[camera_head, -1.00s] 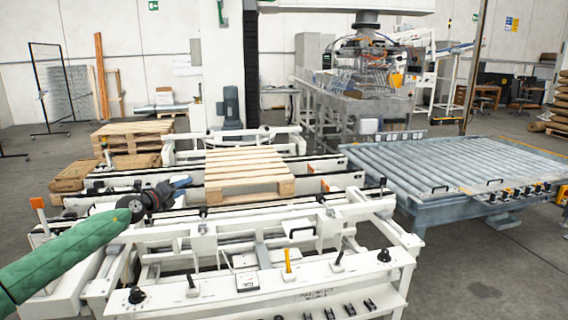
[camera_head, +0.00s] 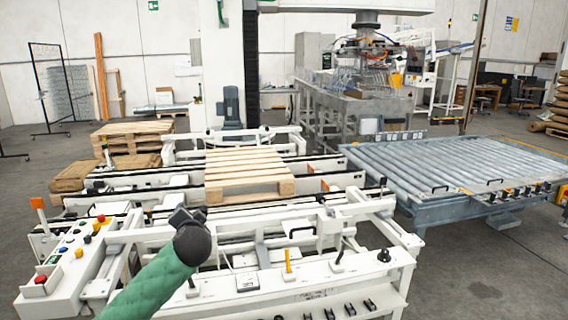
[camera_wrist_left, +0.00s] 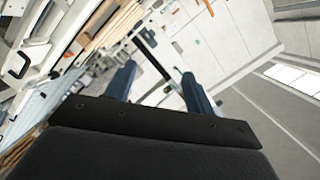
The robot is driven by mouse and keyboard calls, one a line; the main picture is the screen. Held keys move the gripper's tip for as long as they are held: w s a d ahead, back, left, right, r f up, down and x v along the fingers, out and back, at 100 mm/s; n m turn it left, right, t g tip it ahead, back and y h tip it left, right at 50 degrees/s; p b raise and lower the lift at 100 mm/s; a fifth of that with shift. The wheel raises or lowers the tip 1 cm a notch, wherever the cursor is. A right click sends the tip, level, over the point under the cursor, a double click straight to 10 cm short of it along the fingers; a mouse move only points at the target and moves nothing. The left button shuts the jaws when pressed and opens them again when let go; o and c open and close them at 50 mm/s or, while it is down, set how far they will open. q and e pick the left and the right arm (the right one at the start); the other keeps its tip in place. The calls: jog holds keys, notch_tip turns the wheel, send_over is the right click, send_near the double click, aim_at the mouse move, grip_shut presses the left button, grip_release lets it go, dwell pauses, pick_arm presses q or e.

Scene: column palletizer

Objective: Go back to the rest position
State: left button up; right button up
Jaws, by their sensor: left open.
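My left arm comes in from the bottom left in the head view with a green sleeve and a dark round wrist. My left gripper (camera_head: 184,216) sits just beyond that wrist, above the white conveyor frame (camera_head: 265,235), and is mostly hidden by it. In the left wrist view two blue fingers stand wide apart, so the left gripper (camera_wrist_left: 160,82) is open with nothing between the fingers. That view is tilted and looks across the hall to the wall. My right gripper is in neither view.
A wooden pallet (camera_head: 245,170) lies on the conveyor beyond my left gripper. A control panel (camera_head: 68,255) with coloured buttons stands at the left. A roller conveyor (camera_head: 440,168) is on the right. Stacked pallets (camera_head: 130,139) stand at the back left.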

pick_arm(q)
jog(key=s+d+f+n+g+h, duration=0.1)
jog(key=s+d+f+g+h, duration=0.25)
jog(key=s+f, duration=0.6)
jog(key=s+d+f+n+g+h, duration=0.1)
jog(key=s+d+f+g+h, duration=0.3)
jog(key=s+f, duration=0.6)
jog(key=s+d+f+g, duration=0.1)
jog(key=s+f+g, duration=0.1)
jog(key=s+f, duration=0.4)
jog(key=s+d+f+n+g, duration=0.1)
jog(key=s+f, duration=0.6)
jog(key=s, duration=0.8)
jog(key=s+d+f+n+g, duration=0.1)
jog(key=s+d+f+g, duration=0.1)
jog(key=s+f, duration=0.4)
jog(key=s, duration=0.4)
jog(key=shift+s+d+f+g, duration=0.2)
jog(key=shift+s+f+g, duration=0.1)
jog(key=shift+g, duration=0.05)
